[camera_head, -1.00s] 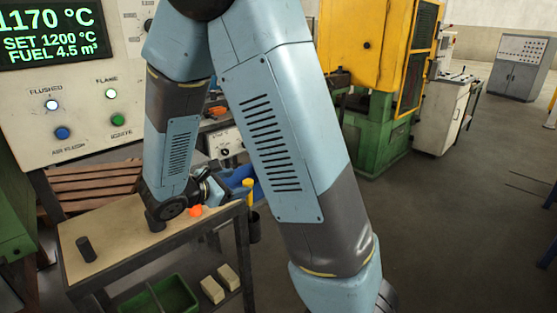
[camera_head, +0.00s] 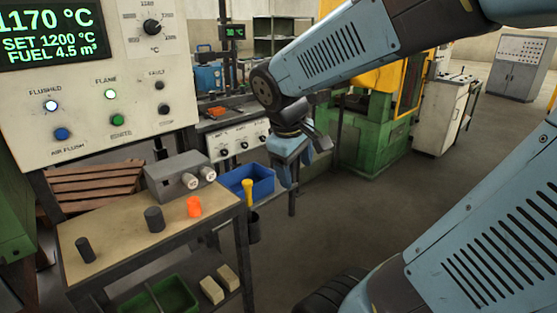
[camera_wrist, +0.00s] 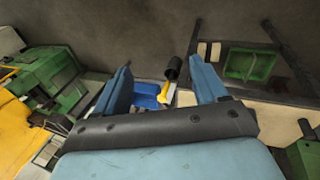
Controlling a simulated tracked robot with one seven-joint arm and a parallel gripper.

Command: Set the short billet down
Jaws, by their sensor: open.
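Two dark cylindrical billets stand upright on the tan bench top (camera_head: 112,232): a wider one (camera_head: 154,219) near the middle and a narrower one (camera_head: 86,249) near the left front. Which is the short billet I cannot tell for certain. My gripper (camera_head: 296,168) is raised off the bench's right side, pointing down and apart from both billets. In the wrist view my gripper (camera_wrist: 160,75) shows two blue fingers wide apart with nothing held between them.
An orange piece (camera_head: 194,206) and a grey box with two round knobs (camera_head: 168,182) sit on the bench. Open floor (camera_head: 350,220) lies further right.

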